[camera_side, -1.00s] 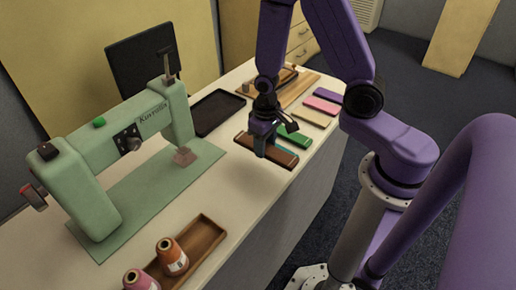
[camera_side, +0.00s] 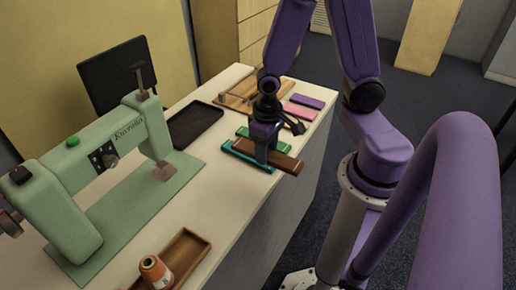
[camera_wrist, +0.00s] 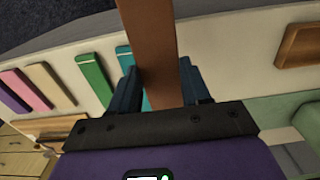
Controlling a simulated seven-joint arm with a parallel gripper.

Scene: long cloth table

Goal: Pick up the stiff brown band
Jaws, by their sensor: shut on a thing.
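The stiff brown band (camera_side: 284,161) is a long flat strip. My gripper (camera_side: 265,157) is shut on it around its middle. In the side view the band appears raised above the table, with a teal band (camera_side: 243,162) showing below it. In the wrist view the brown band (camera_wrist: 152,40) runs between the two fingers of my gripper (camera_wrist: 162,92) and extends up past the top edge. The fingers hide part of its sides.
Green (camera_wrist: 93,80), beige (camera_wrist: 50,85), pink (camera_side: 300,112) and purple (camera_side: 308,102) bands lie in a row on the table. A green sewing machine (camera_side: 100,165), a dark tray (camera_side: 190,125) and a wooden tray with an orange thread spool (camera_side: 154,270) stand to the left.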

